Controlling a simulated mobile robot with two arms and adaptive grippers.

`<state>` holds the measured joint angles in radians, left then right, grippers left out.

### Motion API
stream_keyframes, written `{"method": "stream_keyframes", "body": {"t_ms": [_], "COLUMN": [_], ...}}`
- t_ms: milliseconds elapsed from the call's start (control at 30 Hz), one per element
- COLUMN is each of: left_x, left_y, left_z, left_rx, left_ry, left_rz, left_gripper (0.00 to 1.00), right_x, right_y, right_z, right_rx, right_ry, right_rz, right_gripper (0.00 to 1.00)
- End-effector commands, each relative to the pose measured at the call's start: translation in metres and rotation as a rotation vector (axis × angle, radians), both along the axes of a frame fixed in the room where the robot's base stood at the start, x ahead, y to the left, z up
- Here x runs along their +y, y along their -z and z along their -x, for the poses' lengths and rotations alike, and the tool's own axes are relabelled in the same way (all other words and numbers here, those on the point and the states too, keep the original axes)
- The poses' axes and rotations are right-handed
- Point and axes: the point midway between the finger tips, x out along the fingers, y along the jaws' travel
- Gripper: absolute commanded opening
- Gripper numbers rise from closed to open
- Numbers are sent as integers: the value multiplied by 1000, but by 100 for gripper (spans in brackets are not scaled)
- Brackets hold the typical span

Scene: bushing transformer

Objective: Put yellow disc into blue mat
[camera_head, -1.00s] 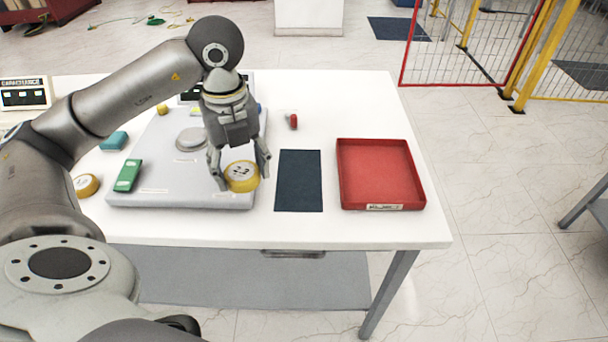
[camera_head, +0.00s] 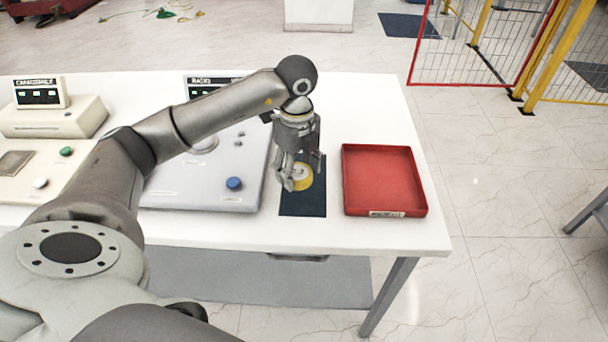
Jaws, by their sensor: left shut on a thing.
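The yellow disc (camera_head: 301,179) has a pale top and sits between the fingers of my left gripper (camera_head: 296,182). The gripper is shut on it and points down over the blue mat (camera_head: 302,206). The mat is a dark blue rectangle on the white table, and its middle is partly hidden by the gripper and disc. I cannot tell whether the disc touches the mat or is held a little above it. My right gripper is not in view.
A red tray (camera_head: 384,182) stands just right of the mat. A grey panel device (camera_head: 205,196) with a blue button (camera_head: 234,183) is to the left. Another device with a display (camera_head: 38,92) stands at the far left. Bare table (camera_head: 330,234) lies in front of the mat.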

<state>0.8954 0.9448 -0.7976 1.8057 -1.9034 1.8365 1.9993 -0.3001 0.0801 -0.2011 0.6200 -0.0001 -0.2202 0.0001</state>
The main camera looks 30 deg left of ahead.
Motion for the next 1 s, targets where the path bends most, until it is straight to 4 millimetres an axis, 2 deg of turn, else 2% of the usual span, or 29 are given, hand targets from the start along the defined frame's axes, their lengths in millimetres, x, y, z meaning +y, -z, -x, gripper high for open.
{"method": "stream_keyframes", "body": {"t_ms": [267, 400, 500, 867, 900, 1000], "left_x": [-7, -5, -5, -5, -5, -5], "left_y": [21, 41, 49, 54, 54, 53], "left_z": [-17, -15, -16, -16, -16, -16], "left_rx": [1, 3, -1, -2, -1, 0], "left_ry": [0, -1, 0, 0, 0, 0], "left_rz": [2, 0, -1, 0, 0, 0], "left_gripper": [27, 27, 27, 27, 63, 76], "right_x": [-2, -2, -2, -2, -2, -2], "right_y": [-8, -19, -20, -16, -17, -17], "right_z": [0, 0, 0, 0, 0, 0], "right_rx": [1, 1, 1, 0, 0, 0], "right_ry": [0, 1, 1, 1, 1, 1], "right_rz": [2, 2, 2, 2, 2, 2], "right_gripper": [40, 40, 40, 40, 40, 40]}}
